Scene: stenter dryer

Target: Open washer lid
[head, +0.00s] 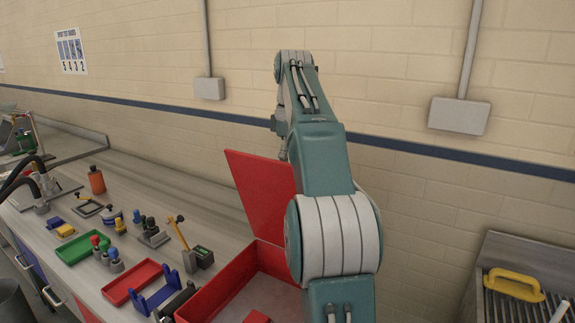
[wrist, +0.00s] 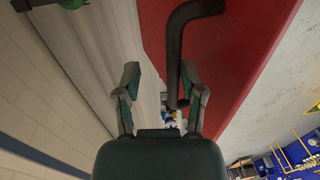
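The washer is a red open-topped box (head: 215,295) at the bottom centre of the head view, partly behind my arm. Its red lid (head: 262,185) stands raised and tilted at the back of the box. In the wrist view the red lid (wrist: 240,50) fills the upper right, with a black bent bar handle (wrist: 175,50) on it. My gripper (wrist: 160,85) is open, its two fingers apart. The handle's end reaches down between the fingers, close to the right one; whether they touch I cannot tell.
A red tray (head: 132,283), a green tray (head: 82,248), an orange bottle (head: 96,180) and several small tools stand on the counter left of the washer. A brick wall (head: 400,180) rises behind. A metal basin with a yellow handle (head: 513,284) is at right.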

